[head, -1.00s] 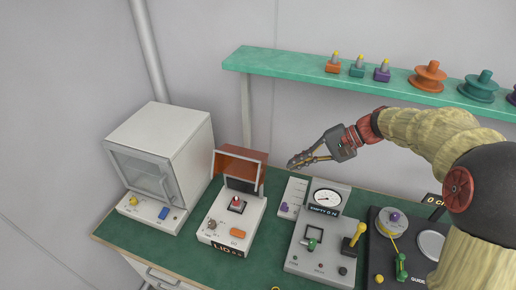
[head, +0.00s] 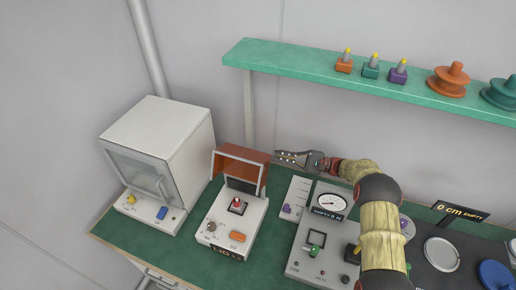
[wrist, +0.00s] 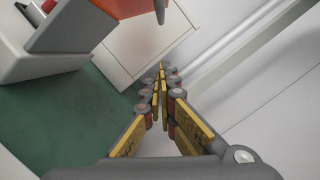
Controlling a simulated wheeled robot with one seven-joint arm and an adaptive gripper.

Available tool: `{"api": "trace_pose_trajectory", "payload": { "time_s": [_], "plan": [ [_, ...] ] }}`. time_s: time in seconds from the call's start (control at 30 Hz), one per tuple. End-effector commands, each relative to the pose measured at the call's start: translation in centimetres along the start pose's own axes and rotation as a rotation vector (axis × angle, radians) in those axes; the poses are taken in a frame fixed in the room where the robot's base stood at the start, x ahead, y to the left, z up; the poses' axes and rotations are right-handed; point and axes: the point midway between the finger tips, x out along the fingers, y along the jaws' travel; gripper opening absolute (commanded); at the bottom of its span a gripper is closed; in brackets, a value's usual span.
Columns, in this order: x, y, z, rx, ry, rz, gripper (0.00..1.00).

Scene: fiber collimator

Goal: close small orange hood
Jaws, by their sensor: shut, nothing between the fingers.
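The small orange hood (head: 241,155) stands open, tilted up at the back of a small white device (head: 229,225) on the green bench. A red knob on a dark plate (head: 237,205) shows uncovered in front of it. My gripper (head: 279,155) is shut and empty, just right of the hood's upper right edge in the head view; I cannot tell whether they touch.
A white cabinet with a glass door (head: 155,165) stands left of the device. A gauge panel (head: 325,235) stands to the right. A green shelf (head: 300,65) with small parts and spools hangs above. Green bench surface (head: 190,245) is bare between cabinet and device.

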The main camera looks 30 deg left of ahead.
Motion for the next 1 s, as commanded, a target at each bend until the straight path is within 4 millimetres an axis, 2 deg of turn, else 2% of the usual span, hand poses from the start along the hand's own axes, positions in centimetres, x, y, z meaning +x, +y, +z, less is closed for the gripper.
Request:
{"api": "trace_pose_trajectory", "payload": {
  "time_s": [0.17, 0.27, 0.7, 1.0],
  "plan": [
    [0.6, 0.3, -0.3, 0.001, -0.007, -0.015, 0.0],
    [1.8, 0.3, -0.3, 0.001, -0.007, -0.013, 0.0],
    [10.3, 0.3, -0.3, 0.001, -0.008, -0.011, 0.0],
    [10.8, 0.2, 2.9, 0.002, -0.005, -0.013, 0.0]
  ]
}}
